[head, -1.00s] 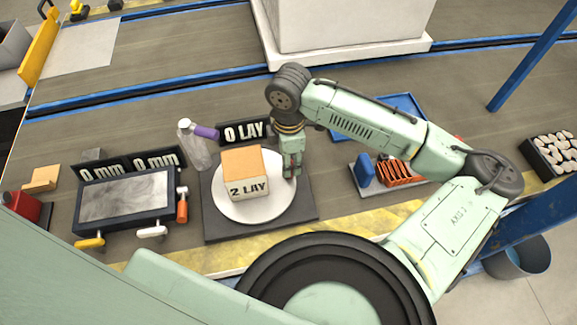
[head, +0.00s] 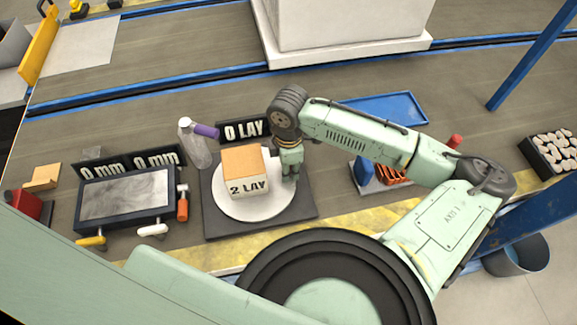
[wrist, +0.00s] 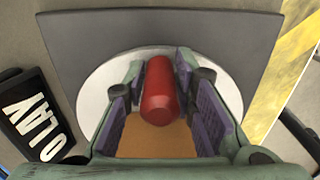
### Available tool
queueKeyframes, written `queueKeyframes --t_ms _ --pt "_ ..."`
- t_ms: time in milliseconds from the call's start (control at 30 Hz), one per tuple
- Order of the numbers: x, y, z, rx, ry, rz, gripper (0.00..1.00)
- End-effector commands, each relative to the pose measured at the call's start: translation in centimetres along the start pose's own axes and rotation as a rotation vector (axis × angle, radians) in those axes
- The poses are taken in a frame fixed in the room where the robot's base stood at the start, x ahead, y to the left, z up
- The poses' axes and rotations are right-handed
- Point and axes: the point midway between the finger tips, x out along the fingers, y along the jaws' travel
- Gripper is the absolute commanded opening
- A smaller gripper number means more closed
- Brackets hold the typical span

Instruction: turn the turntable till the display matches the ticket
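The round white turntable (head: 228,207) sits on a dark square base (head: 222,228). A cardboard-coloured box (head: 245,163) stands on it, with a front label (head: 249,187) reading "2 LAY". A black display (head: 244,131) behind it reads "0 LAY"; it also shows in the wrist view (wrist: 38,117). My gripper (head: 290,177) points down at the turntable's right side. In the wrist view its fingers (wrist: 160,68) stand apart on either side of a red upright peg (wrist: 160,92), with narrow gaps visible. The peg is hidden in the head view. I cannot identify a separate ticket.
A grey-screened device (head: 125,195) and two "0 mm" displays (head: 155,160) are further left.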

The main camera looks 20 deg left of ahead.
Motion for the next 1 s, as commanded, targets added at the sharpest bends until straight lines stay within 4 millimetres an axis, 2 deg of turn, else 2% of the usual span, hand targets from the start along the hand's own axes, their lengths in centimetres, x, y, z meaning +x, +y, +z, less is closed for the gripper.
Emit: queueKeyframes --t_ms 333,1000 --pt "-0.02 -0.01 0.00 0.000 0.000 0.000 0.00" --pt "-0.01 -0.13 0.34 -0.004 0.000 -0.001 0.00"
